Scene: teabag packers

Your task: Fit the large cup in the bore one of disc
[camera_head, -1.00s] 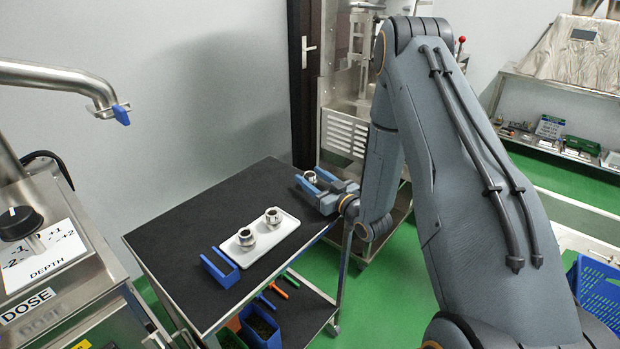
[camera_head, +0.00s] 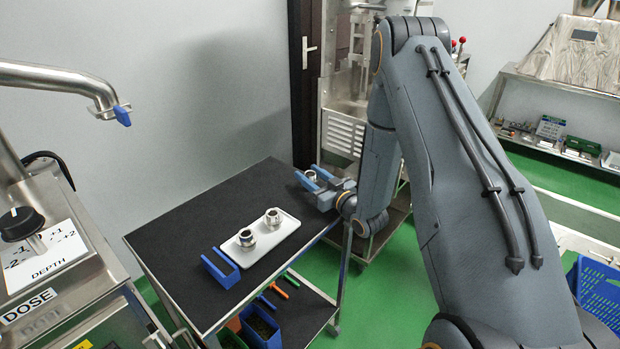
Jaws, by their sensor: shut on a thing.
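My gripper (camera_head: 308,181) is over the far right end of the black-topped cart, its two blue fingers pointing left. It is shut on a small metal cup (camera_head: 310,175), of which only the top shows between the fingers. Two similar metal cups, one nearer (camera_head: 245,238) and one farther (camera_head: 272,217), stand upright on a white tray (camera_head: 286,235) on the cart. I cannot tell their sizes apart surely. No disc with bores can be made out.
The black cart top (camera_head: 185,220) is mostly clear at the left and back. A blue bracket (camera_head: 220,268) stands near the tray. A blue bin (camera_head: 262,326) sits on the lower shelf. A steel dosing machine (camera_head: 60,270) stands at left, and a steel machine (camera_head: 345,125) behind the gripper.

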